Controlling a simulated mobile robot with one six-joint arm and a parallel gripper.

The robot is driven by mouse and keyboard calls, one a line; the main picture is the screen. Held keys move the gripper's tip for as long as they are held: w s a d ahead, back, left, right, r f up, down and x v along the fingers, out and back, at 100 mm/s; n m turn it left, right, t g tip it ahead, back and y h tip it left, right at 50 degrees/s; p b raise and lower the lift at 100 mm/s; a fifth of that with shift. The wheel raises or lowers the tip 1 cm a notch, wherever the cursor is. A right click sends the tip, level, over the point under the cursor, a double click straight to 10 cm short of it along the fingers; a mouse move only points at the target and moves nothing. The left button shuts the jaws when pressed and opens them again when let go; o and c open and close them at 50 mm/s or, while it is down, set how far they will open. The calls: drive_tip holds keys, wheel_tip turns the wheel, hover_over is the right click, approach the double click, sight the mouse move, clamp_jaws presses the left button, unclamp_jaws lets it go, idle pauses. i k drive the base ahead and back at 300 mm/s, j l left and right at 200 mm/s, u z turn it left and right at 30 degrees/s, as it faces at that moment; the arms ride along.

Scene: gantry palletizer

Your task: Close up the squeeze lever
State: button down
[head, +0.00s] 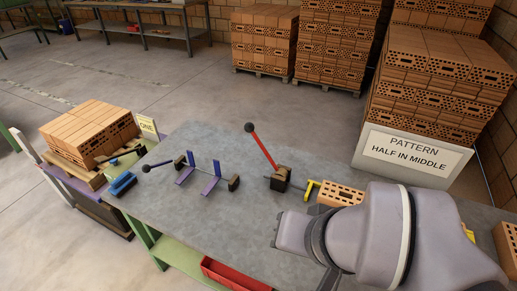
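A red lever (264,149) with a black ball knob rises from a dark block (280,182) on the grey workbench (225,152). It stands tilted, its knob up and to the left. Left of it, a dark handle with a ball knob (146,168) lies low beside a fixture with purple bars (209,185). I cannot tell by label which of these is the squeeze lever. My grey arm covers the right front of the bench, apart in the picture from the red lever. My gripper's fingers do not show.
A yellow handle (312,188) and a brick (340,195) lie right of the red lever. A blue object (122,184) sits at the bench's left edge. Bricks on a pallet (92,130) stand left. A red bin (232,273) is below. A sign (415,152) stands behind.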

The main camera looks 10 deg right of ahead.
sight(249, 127)
drive_tip(key=i+j+u, duration=0.3)
drive_tip(key=u, duration=0.15)
drive_tip(key=i+j+u, duration=0.35)
drive_tip(key=u, duration=0.15)
